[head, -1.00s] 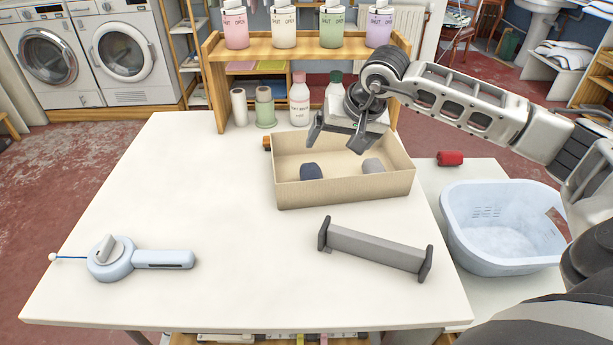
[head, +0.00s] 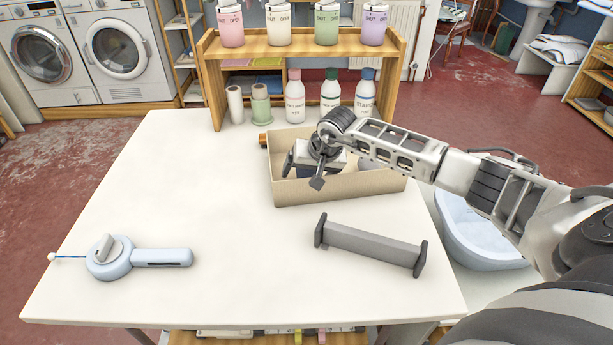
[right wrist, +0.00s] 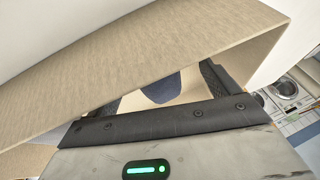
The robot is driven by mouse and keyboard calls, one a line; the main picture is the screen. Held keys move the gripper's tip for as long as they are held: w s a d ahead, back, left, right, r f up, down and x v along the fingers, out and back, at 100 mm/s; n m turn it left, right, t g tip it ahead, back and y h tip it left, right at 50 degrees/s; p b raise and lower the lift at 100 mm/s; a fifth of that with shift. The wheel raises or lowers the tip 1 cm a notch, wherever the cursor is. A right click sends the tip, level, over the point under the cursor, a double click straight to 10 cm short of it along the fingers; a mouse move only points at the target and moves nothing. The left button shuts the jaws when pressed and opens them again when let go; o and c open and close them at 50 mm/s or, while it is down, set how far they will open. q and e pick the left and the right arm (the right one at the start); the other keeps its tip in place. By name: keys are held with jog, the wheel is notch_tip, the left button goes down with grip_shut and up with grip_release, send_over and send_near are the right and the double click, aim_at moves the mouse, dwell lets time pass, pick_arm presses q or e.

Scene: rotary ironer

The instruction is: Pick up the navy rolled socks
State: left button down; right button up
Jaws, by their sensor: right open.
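The navy rolled socks (right wrist: 162,88) show in the right wrist view as a dark blue rounded bundle between my two fingers. They lie inside the beige open box (head: 335,188); in the head view my gripper mostly hides them. My right gripper (head: 303,177) is open, pointing down over the left part of the box. Its fingers stand apart on either side of the socks in the wrist view; I cannot tell whether they touch them. My left gripper is not in view.
The box's front wall is close to my right gripper. A grey bar with end plates (head: 370,246) lies in front of it. A pale blue tool (head: 140,258) lies at left. Bottles (head: 330,92) and a wooden shelf (head: 300,47) stand behind. A pale blue basket (head: 475,235) is at right.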

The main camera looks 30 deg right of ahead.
jog(key=shift+w+f, duration=0.1)
jog(key=shift+f, duration=0.15)
jog(key=c, duration=1.1)
jog(key=shift+o, duration=0.2)
jog(key=shift+r, duration=0.1)
